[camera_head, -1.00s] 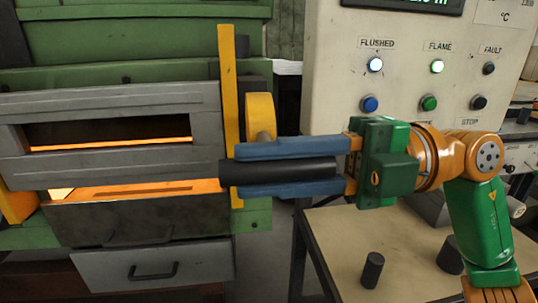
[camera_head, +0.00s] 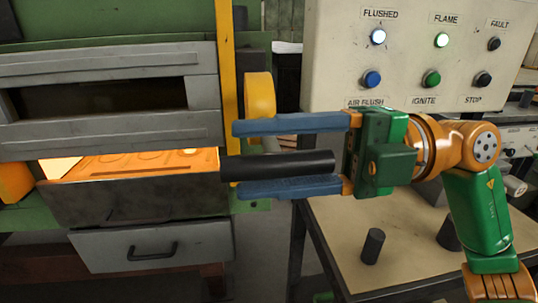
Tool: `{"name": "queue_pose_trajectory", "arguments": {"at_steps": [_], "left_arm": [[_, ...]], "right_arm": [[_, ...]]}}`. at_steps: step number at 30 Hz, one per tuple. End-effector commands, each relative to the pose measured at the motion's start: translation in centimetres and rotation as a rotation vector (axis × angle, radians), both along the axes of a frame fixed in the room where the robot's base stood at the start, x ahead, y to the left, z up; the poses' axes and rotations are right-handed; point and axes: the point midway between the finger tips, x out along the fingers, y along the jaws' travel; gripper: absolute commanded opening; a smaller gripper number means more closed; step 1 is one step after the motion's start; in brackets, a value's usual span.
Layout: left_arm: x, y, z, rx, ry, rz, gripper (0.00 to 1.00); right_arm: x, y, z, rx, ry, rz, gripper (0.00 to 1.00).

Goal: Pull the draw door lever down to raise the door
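The draw door lever's black handle (camera_head: 278,166) lies nearly level between the blue fingers of my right gripper (camera_head: 288,156). The fingers are spread. A clear gap separates the upper finger from the handle, and the lower finger runs close under it; I cannot tell whether it touches. The grey draw door (camera_head: 105,128), with a dark slot, stands above a glowing orange opening (camera_head: 135,163) in the furnace at left. A gap shows between the door and the dark front panel below it. My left gripper is out of view.
A yellow upright (camera_head: 228,70) and yellow wheel-like part (camera_head: 258,95) stand beside the handle. The button panel (camera_head: 330,50) is behind my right gripper. A table (camera_head: 400,270) with dark cylinders is below my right arm. A grey drawer (camera_head: 155,245) sits under the furnace.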

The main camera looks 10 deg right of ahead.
Motion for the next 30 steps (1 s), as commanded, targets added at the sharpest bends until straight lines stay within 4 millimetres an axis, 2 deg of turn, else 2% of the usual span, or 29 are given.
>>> {"name": "queue_pose_trajectory", "arguments": {"at_steps": [11, 18, 21, 30], "left_arm": [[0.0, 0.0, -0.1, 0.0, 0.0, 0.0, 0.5], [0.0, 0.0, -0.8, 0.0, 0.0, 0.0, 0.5], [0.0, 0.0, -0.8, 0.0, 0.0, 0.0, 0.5], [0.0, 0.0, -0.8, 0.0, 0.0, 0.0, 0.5]], "right_arm": [[0.1, -0.3, 0.0, 0.0, 0.0, -0.002, 0.59], [0.1, -5.2, -0.1, 0.002, 0.001, -0.005, 0.59], [0.1, -6.6, -0.1, 0.0, 0.001, -0.002, 0.59], [0.0, -7.2, 0.0, -0.001, -0.001, 0.0, 0.59]]}}
